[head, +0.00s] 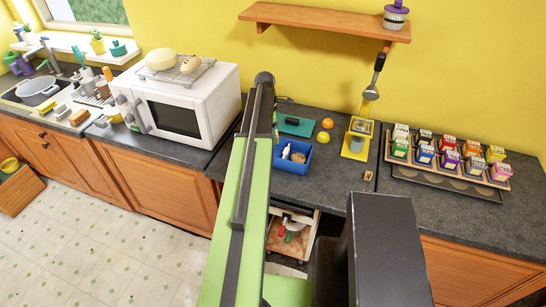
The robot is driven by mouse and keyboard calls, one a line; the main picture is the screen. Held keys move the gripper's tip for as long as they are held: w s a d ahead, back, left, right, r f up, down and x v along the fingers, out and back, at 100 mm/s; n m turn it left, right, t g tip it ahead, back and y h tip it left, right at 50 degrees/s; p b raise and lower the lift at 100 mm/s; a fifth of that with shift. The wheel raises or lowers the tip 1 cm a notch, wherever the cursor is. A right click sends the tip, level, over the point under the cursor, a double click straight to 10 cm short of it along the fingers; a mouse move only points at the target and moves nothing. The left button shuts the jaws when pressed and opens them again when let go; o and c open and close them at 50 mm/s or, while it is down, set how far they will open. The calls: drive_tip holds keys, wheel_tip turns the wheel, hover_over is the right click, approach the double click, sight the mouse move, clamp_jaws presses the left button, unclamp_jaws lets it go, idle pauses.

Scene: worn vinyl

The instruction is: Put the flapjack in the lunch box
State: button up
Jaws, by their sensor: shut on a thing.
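The blue lunch box (294,168) is an open box on the dark counter, just right of my green arm. A white item (286,152) and a small brown item (298,157) show inside it. I cannot tell whether the brown item is the flapjack. Another small brown piece (369,173) lies near the front edge of the counter, too small to name surely. My arm rises through the middle of the picture and covers part of the counter left of the lunch box. My gripper is hidden behind it, so its jaws and anything in them do not show.
A rack of small cartons (447,165) fills the right counter. A white microwave (180,110) stands left. A shelf (325,20) hangs above.

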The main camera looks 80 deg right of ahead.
wheel_tip(320, 180, down, 10)
drive_tip(key=b, duration=0.9)
drive_tip(key=shift+r, duration=0.3)
drive_tip(key=shift+f, duration=0.15)
drive_tip(key=o, duration=1.1)
drive_tip(key=r+p, duration=0.4)
drive_tip(key=w+r+p, duration=0.1)
drive_tip(key=r+p, duration=0.7)
drive_tip(key=shift+w+a+r+p, duration=0.15)
drive_tip(key=shift+w+r+p, duration=0.05)
drive_tip(key=shift+w+p, duration=0.1)
drive_tip(key=shift+f, duration=0.1)
